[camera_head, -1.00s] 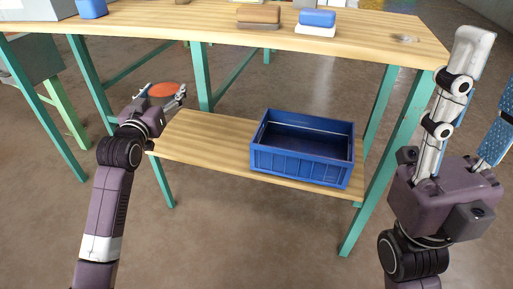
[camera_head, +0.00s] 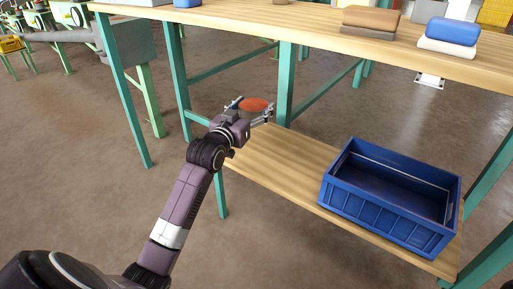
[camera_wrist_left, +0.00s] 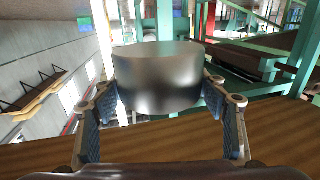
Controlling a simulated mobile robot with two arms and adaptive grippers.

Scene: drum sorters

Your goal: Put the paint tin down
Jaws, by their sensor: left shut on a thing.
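The paint tin (camera_head: 254,104) shows in the head view as a small orange-red disc between my left gripper's fingers. In the left wrist view the tin (camera_wrist_left: 158,82) is a plain grey metal cylinder, filling the space between the two finger pads. My left gripper (camera_head: 251,109) is shut on it, near the left end of the table's wooden lower shelf (camera_head: 285,165). Wood shows below the tin in the wrist view; I cannot tell the gap between them. My right gripper is out of view.
A blue crate (camera_head: 372,212) stands on the right part of the lower shelf. The shelf's left part is bare. The wooden tabletop (camera_head: 290,22) above carries brown and blue blocks. Green table legs (camera_head: 286,85) stand close to the gripper.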

